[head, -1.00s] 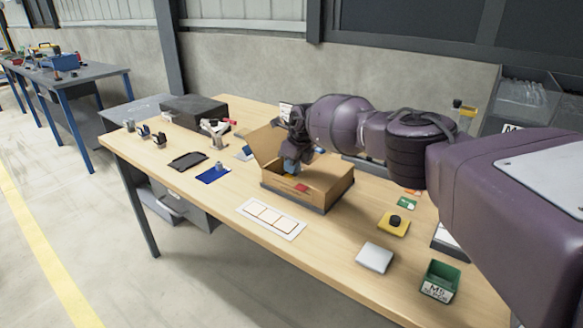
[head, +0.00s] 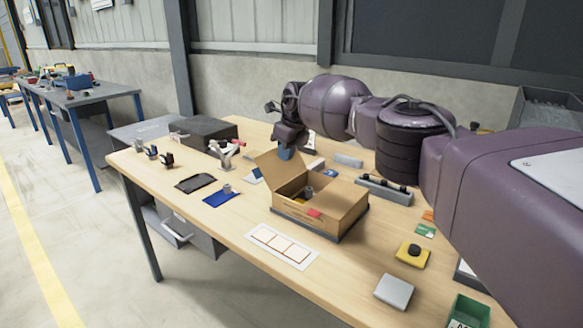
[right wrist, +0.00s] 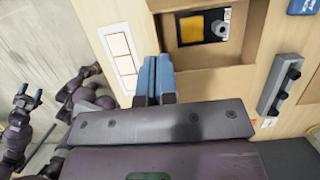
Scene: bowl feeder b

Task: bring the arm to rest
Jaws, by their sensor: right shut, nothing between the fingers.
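My right gripper (head: 286,153) is above the table, just behind the open flap of the cardboard box (head: 335,221). In the right wrist view its blue fingers (right wrist: 155,77) are together with nothing between them. The box stands open, with a grey part (head: 309,192) and something yellow inside; the grey part also shows in the right wrist view (right wrist: 220,28). My left gripper (right wrist: 29,95) shows small at the left of the right wrist view, its blue tips apart; it is not in the head view.
A white card strip (head: 281,246) lies in front of the box. A blue mat (head: 219,196) and dark tray (head: 195,183) lie to the left. A grey rail (head: 384,191), yellow block (head: 412,256), silver box (head: 394,291) and green bin (head: 470,311) are to the right.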

